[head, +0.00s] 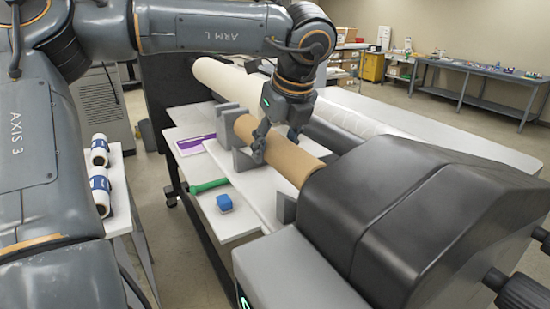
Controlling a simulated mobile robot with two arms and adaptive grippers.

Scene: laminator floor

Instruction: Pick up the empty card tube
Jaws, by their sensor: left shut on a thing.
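The empty card tube (290,161) is a brown cardboard cylinder lying in grey cradle brackets on the white bench of the laminator. My left gripper (275,143) comes down from above and is shut on the tube near its left part. The tube's far right end is hidden behind the black machine housing. I cannot tell whether the tube is clear of its brackets. My right gripper does not show.
A purple-and-white card (195,144), a green-handled tool (209,186) and a blue block (224,202) lie on the white shelf. A long white roll (225,82) lies behind. The black housing (420,205) blocks the right.

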